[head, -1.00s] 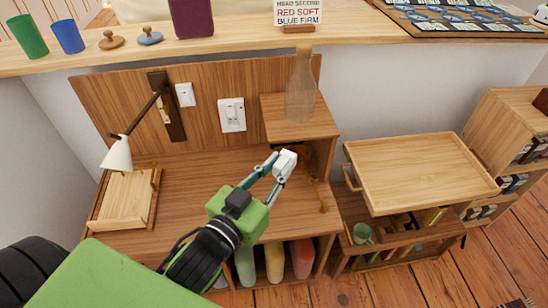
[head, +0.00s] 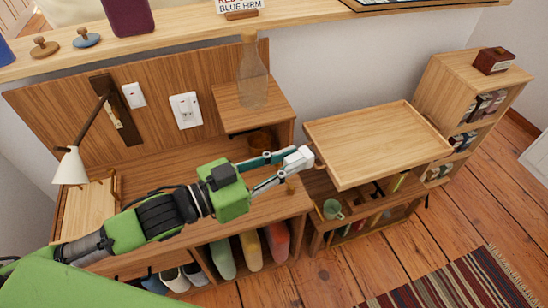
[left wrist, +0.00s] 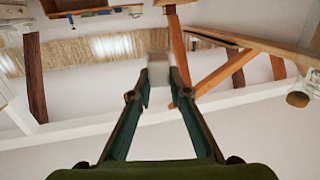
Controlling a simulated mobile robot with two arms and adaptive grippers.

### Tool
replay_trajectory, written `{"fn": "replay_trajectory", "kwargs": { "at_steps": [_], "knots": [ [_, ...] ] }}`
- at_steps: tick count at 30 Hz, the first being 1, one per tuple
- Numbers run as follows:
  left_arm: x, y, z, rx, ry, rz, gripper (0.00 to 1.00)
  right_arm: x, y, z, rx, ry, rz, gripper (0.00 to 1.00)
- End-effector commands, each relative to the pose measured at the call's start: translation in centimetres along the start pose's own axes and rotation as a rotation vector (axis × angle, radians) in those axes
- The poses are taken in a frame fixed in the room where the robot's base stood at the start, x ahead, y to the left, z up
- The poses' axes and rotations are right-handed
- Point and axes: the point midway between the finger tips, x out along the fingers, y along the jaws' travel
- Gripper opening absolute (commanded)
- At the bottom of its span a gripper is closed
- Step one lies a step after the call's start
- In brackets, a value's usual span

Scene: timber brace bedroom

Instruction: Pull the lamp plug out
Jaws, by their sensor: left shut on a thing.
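My left gripper (head: 284,162) is shut on a small white block, the lamp plug (head: 299,158). It holds the plug in the air in front of the desk's right part, close to the left edge of the wooden tray. The plug also shows between the fingertips in the left wrist view (left wrist: 158,70). The white wall socket (head: 186,110) is on the wooden back panel, well apart from the plug. The lamp (head: 71,167) with its white shade hangs from a dark wall plate at the left. I cannot make out the plug's cord. My right gripper is not in view.
A glass bottle (head: 252,75) stands on the raised shelf (head: 262,110) behind my gripper. Bare floor (head: 400,240) lies at the lower right, with a striped rug (head: 450,282).

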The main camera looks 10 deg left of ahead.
Motion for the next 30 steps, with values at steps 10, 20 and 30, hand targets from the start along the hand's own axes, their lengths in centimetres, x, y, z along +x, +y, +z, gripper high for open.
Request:
{"fn": "replay_trajectory", "kwargs": {
  "at_steps": [10,20,30],
  "knots": [
    [1.6,1.4,-0.5,0.012,0.003,0.136,0.0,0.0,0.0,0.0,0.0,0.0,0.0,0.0],
    [2.6,2.5,-0.7,0.014,0.004,0.232,0.0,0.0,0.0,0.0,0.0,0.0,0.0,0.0],
    [3.1,2.9,-0.7,0.015,-0.001,0.281,0.0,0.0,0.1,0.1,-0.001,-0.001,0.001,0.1]
  ]
}}
